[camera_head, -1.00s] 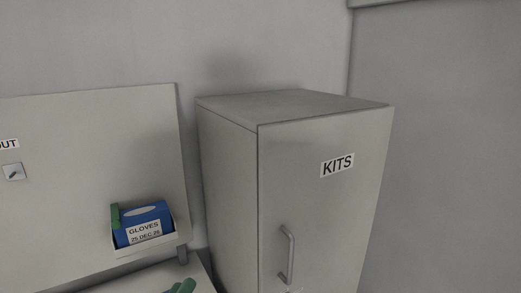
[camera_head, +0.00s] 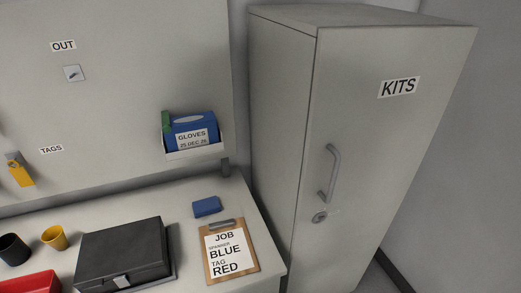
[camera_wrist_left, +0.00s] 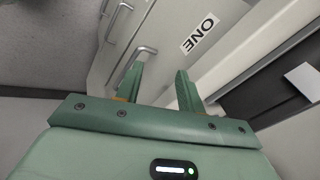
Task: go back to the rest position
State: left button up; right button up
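My left gripper (camera_wrist_left: 157,88) shows in the left wrist view, with its two green fingers apart and nothing visible between them. Beyond the fingers is a pale cabinet front with metal bar handles (camera_wrist_left: 146,50) and a label reading ONE (camera_wrist_left: 200,34). The gripper appears apart from the handles, though the exact gap is hard to judge. Neither gripper shows in the head view, and my right gripper is in no current frame.
A tall grey KITS cabinet (camera_head: 350,120) stands shut at the right. Left of it, a bench (camera_head: 190,190) holds a clipboard (camera_head: 211,277), a black case (camera_head: 122,250), a blue block (camera_head: 207,206), cups and a red tray (camera_head: 30,286). A glove box (camera_head: 190,127) sits on a wall shelf.

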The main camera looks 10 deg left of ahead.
pick_arm(q)
jog(key=s+d+f+g+h+b, duration=0.1)
jog(key=s+f, duration=0.3)
jog(key=f, duration=0.3)
jog(key=s+f+n+g+b, duration=0.1)
jog(key=s+f, duration=0.2)
jog(key=f, duration=0.4)
jog(key=s+d+f+h+b, duration=0.1)
jog(key=s+f+b, duration=0.1)
jog(key=s+f, duration=0.35)
jog(key=s+a+f+n+g+b, duration=0.1)
jog(key=s+f+n+g, duration=0.1)
jog(key=s+f, duration=0.8)
jog(key=shift+s+f+n+b, duration=0.3)
jog(key=shift+s+f+b, duration=0.1)
jog(key=shift+s, duration=0.1)
